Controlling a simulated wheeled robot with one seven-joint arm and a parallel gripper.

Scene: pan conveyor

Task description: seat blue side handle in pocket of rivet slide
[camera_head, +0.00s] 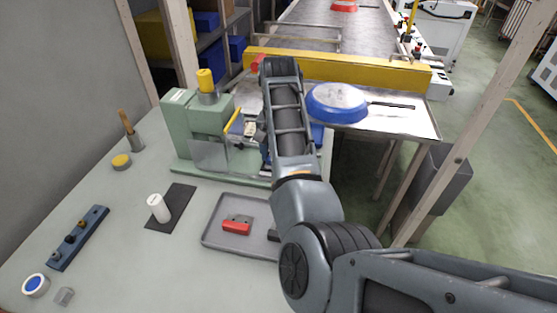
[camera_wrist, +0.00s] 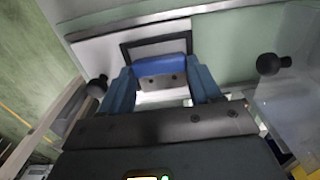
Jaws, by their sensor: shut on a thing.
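In the wrist view the blue side handle (camera_wrist: 163,69) lies crosswise between the two blue fingers of my gripper (camera_wrist: 161,82), which is shut on it. A grey strip with two dark holes shows along the handle's near side. Just beyond the handle is a dark-rimmed rectangular pocket on the pale plate of the rivet slide (camera_wrist: 99,50). The handle's far edge overlaps the pocket's near side in the picture; I cannot tell whether they touch. In the head view my arm hides the handle, the pocket and my fingertips beside the green press (camera_head: 205,118).
Black knobs (camera_wrist: 97,86) (camera_wrist: 270,64) stand on either side of my gripper. A blue pan (camera_head: 337,101) rests on the metal table (camera_head: 395,123) at right. A grey tray (camera_head: 215,210) holds a red handle (camera_head: 237,226).

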